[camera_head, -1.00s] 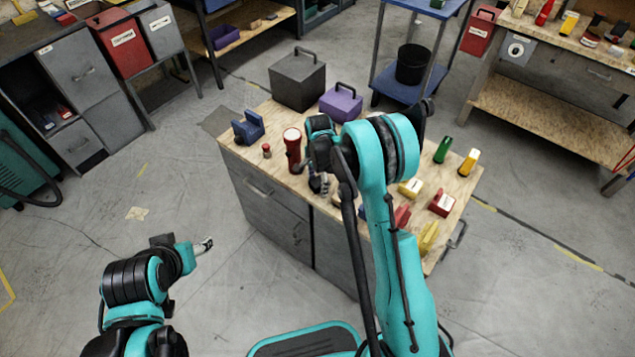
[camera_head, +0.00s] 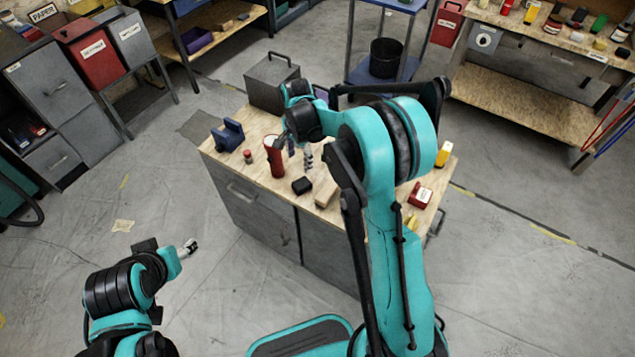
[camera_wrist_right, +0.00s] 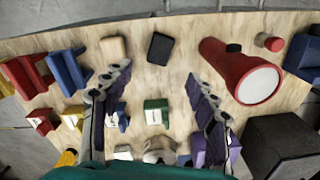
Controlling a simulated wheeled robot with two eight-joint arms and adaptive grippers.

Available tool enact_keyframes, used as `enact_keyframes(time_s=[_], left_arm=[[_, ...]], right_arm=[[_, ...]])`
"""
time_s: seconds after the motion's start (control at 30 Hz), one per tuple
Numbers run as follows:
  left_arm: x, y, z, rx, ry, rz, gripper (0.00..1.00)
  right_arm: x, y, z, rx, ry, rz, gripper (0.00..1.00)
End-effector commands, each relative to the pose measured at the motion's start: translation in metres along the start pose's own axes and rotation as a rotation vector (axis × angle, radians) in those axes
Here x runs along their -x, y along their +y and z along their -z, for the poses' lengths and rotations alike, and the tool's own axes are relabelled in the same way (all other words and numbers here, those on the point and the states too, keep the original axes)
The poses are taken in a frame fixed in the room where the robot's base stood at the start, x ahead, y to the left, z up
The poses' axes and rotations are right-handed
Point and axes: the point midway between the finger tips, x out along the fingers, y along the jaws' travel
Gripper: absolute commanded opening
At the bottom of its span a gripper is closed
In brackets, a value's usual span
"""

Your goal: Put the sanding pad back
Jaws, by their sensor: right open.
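A small black block (camera_head: 302,185), which may be the sanding pad, lies flat on the wooden top of the workbench (camera_head: 232,152). It also shows in the right wrist view (camera_wrist_right: 160,47), beside a tan block (camera_wrist_right: 115,48). My right gripper (camera_head: 300,152) is above the bench, open and empty. In the wrist view its two fingers (camera_wrist_right: 157,78) are spread wide, with the black block apart from them, beyond the tips. My left gripper (camera_head: 188,248) is off to the left over the floor, and its jaw gap is too small to judge.
A grey box (camera_head: 268,84) stands at the back. My right arm hides much of the bench's right side.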

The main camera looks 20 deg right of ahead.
Motion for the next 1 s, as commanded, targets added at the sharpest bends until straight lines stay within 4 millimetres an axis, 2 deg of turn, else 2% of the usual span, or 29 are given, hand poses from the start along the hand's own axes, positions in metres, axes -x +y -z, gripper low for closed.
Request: enact_keyframes(time_s=[0.03, 0.2, 0.4, 0.53, 0.7, 0.83, 1.0], left_arm=[[0.000, 0.000, 0.000, 0.000, 0.000, 0.000, 0.58], [0.000, 0.000, 0.000, 0.000, 0.000, 0.000, 0.58], [0.000, 0.000, 0.000, 0.000, 0.000, 0.000, 0.58], [0.000, 0.000, 0.000, 0.000, 0.000, 0.000, 0.58], [0.000, 0.000, 0.000, 0.000, 0.000, 0.000, 0.58], [0.000, 0.000, 0.000, 0.000, 0.000, 0.000, 0.58], [0.000, 0.000, 0.000, 0.000, 0.000, 0.000, 0.58]], right_arm=[[0.019, 0.010, -0.004, 0.050, 0.010, 0.024, 0.58], [0.081, 0.051, -0.019, 0.290, 0.074, 0.125, 0.58], [0.129, 0.110, -0.041, 0.579, 0.183, 0.226, 0.58], [0.144, 0.150, -0.056, 0.763, 0.273, 0.279, 0.58], [0.146, 0.196, -0.073, 0.981, 0.399, 0.324, 0.58], [0.140, 0.218, -0.081, 1.097, 0.474, 0.339, 0.58], [0.136, 0.229, -0.085, 1.168, 0.522, 0.344, 0.58]])
